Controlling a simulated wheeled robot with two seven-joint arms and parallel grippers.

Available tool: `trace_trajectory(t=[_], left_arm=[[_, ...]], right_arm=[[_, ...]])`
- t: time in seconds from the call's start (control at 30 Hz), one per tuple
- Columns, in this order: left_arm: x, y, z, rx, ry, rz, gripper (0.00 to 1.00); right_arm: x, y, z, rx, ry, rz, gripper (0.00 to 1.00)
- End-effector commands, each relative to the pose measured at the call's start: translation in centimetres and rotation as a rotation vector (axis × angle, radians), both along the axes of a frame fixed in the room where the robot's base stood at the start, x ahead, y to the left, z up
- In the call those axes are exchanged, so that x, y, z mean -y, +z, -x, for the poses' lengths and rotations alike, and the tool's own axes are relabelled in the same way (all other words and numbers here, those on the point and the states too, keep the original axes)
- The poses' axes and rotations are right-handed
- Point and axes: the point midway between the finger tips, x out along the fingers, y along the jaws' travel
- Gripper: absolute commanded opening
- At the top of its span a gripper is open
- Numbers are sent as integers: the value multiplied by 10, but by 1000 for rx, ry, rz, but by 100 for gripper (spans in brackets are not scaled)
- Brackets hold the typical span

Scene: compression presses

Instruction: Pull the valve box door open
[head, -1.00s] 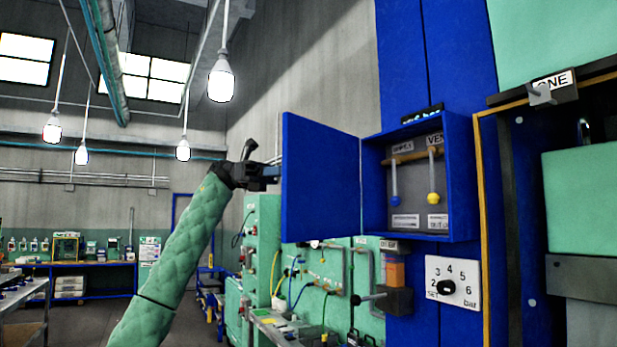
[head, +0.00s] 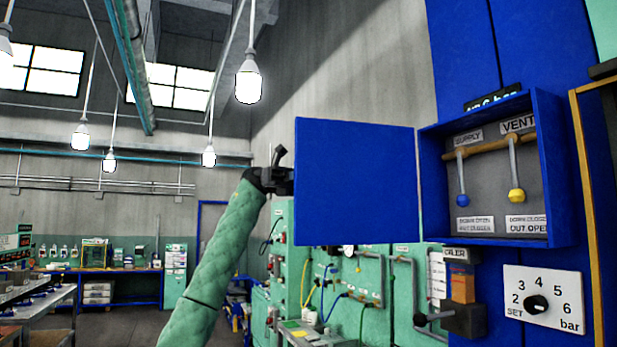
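The blue valve box (head: 556,170) is fixed to a blue panel at the right. Its blue door (head: 356,182) stands wide open, swung out to the left. Inside are a supply lever with a blue knob (head: 463,200) and a vent lever with a yellow knob (head: 517,196), both hanging down. My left gripper (head: 287,180) is at the door's outer left edge. Its fingers are partly hidden by the door, so I cannot tell whether they grip it. My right gripper is not in view.
A pressure dial (head: 537,304) sits below the box, with an orange and black fitting (head: 462,300) to its left. Green panels with hoses (head: 345,285) stand behind the door. A workbench (head: 40,300) is at the far left. Open floor lies left of my arm.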

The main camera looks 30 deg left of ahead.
Motion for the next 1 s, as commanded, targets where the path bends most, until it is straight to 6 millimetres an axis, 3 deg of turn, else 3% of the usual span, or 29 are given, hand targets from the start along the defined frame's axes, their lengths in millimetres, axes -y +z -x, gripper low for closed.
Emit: trace_trajectory(t=[0.37,0.4,1.0], left_arm=[[1,-1,-1,-2,0,-1,0],[1,-1,-1,-2,0,-1,15],[-4,-1,-1,-1,1,0,15]], right_arm=[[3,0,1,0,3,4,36],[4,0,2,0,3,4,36],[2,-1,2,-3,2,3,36]])
